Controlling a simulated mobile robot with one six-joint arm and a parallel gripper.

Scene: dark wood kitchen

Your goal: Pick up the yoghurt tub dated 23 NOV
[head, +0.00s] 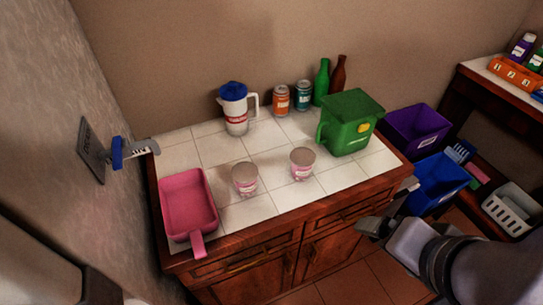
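Two small pink and white yoghurt tubs with grey-beige lids stand upright on the white tiled counter (215,150). The left tub (245,180) is near the middle of the counter, right of the pink pan. The right tub (302,165) stands apart from it, left of the green bin. Their printing is too small to read, so I cannot tell which is dated 23 NOV. My gripper (386,206) is open and empty, off the counter's front right edge. It is to the right of both tubs and touches neither.
A pink pan (187,205) lies at the left, its handle over the front edge. A jug (235,112), two cans, two bottles and a green bin (348,125) stand along the back and right. Clear tiles lie in front of the tubs.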

